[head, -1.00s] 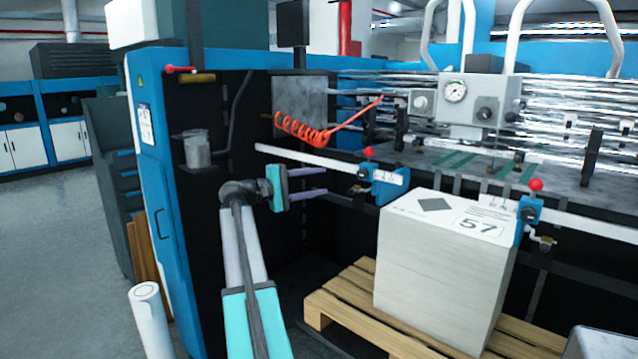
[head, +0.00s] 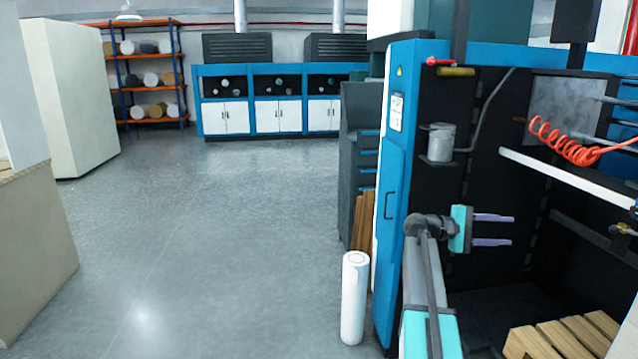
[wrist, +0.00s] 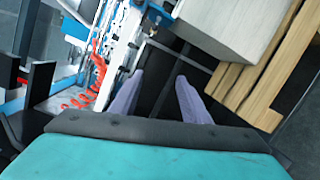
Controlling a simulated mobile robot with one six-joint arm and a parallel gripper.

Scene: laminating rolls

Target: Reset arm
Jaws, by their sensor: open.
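My gripper (head: 512,230) is in front of the dark open side of the blue machine in the head view. Its two pale purple fingers point right and stand apart with nothing between them. In the wrist view the fingers (wrist: 153,100) are also spread and empty. My arm rises from the bottom of the head view to the gripper, bent at the wrist.
The blue machine (head: 400,190) fills the right, with an orange coiled hose (head: 562,143) and a wooden pallet (head: 565,338). A white roll (head: 355,297) stands on the floor beside it. A rack (head: 148,75) and cabinets (head: 268,100) stand behind. The grey floor at left is clear.

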